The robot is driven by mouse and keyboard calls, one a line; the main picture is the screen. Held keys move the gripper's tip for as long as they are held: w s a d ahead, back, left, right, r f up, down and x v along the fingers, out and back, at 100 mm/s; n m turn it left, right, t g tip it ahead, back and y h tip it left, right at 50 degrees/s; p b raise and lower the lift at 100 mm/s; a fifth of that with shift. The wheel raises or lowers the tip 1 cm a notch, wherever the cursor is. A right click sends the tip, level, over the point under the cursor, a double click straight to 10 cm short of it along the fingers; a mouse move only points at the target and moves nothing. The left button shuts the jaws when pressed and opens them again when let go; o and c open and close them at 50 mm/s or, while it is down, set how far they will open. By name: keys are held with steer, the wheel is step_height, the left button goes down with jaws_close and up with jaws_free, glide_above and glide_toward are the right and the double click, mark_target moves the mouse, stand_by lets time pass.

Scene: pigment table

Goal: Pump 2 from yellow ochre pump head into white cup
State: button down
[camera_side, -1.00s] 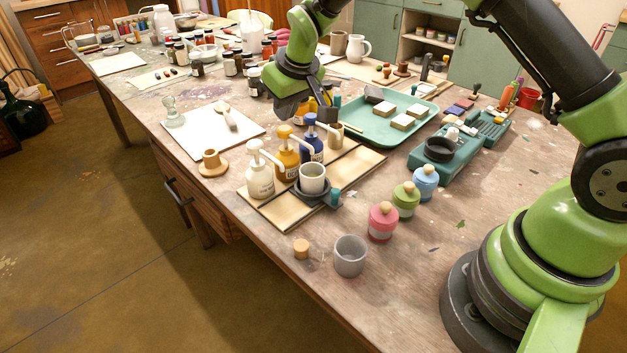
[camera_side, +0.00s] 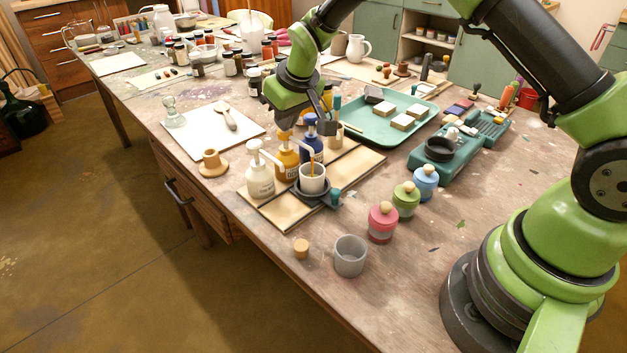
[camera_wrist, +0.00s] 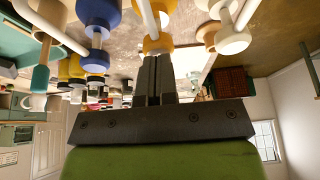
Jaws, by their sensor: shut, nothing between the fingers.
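The yellow ochre pump bottle (camera_side: 287,163) stands between the white and the blue pump bottles on a wooden board. My gripper (camera_wrist: 157,57) is shut and empty, with its fingertips at the yellow pump head (camera_wrist: 158,43). In the side view the fingers are over that pump head, pressing on it as far as I can see. The white cup (camera_side: 312,182) stands upright on a dark round stand in front of the bottles. A thin ochre stream (camera_side: 312,167) runs down into the cup. How much lies in the cup is hidden.
The white pump bottle (camera_side: 260,181) and blue pump bottle (camera_side: 311,147) stand close on either side. A teal tray (camera_side: 378,130) with pale blocks is behind. Pink, green and blue jars and a grey cup (camera_side: 350,257) stand to the right and front.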

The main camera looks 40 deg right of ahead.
steer(key=shift+f, duration=0.55)
steer(key=shift+r, duration=0.1)
steer(key=shift+r, duration=1.5)
steer(key=shift+r, duration=3)
